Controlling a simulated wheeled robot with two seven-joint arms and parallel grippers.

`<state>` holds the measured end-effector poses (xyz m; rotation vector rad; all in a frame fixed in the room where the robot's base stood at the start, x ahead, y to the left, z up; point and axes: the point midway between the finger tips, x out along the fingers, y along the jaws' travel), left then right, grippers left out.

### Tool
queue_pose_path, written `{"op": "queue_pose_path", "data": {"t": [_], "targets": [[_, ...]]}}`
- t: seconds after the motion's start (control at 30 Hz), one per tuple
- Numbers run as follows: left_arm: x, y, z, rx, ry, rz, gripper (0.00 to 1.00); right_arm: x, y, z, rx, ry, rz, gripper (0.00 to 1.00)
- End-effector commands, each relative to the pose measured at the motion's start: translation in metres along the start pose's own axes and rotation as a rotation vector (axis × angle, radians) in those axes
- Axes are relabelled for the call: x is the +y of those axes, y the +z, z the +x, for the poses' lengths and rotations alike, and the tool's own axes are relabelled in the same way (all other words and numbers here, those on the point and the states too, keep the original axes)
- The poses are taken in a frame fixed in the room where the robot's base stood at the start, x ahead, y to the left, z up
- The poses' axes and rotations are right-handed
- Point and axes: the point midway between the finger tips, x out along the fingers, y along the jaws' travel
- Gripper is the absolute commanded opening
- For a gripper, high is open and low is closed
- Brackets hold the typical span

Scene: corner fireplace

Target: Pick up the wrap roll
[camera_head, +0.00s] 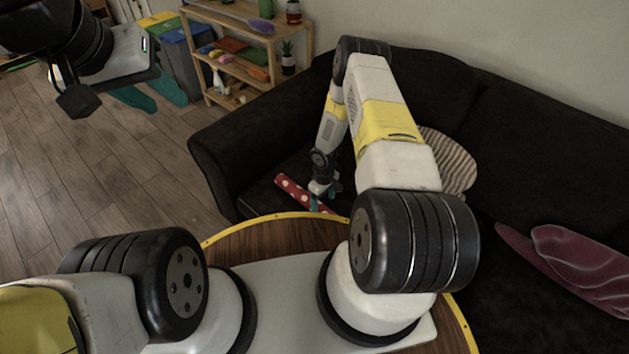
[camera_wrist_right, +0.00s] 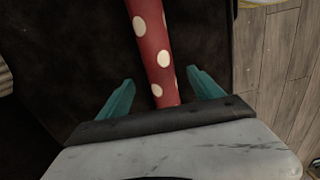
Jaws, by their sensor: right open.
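The wrap roll (camera_head: 298,190) is red with white dots and lies on the dark sofa seat. In the right wrist view the roll (camera_wrist_right: 152,45) runs lengthwise between the two teal fingers, with a gap on each side. My right gripper (camera_wrist_right: 160,76) is open, and the near end of the roll is hidden behind the gripper's body. In the head view my right gripper (camera_head: 325,198) is over the sofa at the roll, partly blocking it. My left gripper (camera_head: 168,105) is at the upper left over the floor, its teal fingers apart, with nothing seen between them.
The dark sofa (camera_head: 225,150) fills the middle and right, with a striped cushion (camera_head: 455,165) and a mauve cushion (camera_head: 580,260). A wooden shelf (camera_head: 245,95) with several items stands behind. A blue bin (camera_head: 190,62) is beside it. Wood floor (camera_head: 90,170) is clear at left.

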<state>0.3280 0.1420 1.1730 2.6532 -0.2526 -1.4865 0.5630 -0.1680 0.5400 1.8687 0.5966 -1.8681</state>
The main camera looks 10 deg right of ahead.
Motion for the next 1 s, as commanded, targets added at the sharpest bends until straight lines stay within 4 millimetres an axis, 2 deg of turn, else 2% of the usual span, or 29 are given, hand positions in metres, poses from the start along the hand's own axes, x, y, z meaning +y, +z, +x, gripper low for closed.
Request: {"op": "queue_pose_path", "data": {"t": [0.43,0.57,0.77,1.0], "targets": [[0.000,0.000,0.000,0.000,0.000,0.000,0.36,0.000,-0.006,0.059,-0.001,-0.001,0.003,0.75],[0.000,0.000,0.000,0.000,0.000,0.000,0.36,0.001,-0.006,0.066,-0.001,0.000,0.002,0.75],[0.000,0.000,0.000,0.000,0.000,0.000,0.36,0.001,-0.006,0.066,-0.001,0.001,0.002,0.75],[0.000,0.000,0.000,0.000,0.000,0.000,0.36,0.001,-0.006,0.065,-0.001,0.001,0.002,0.28]]}}
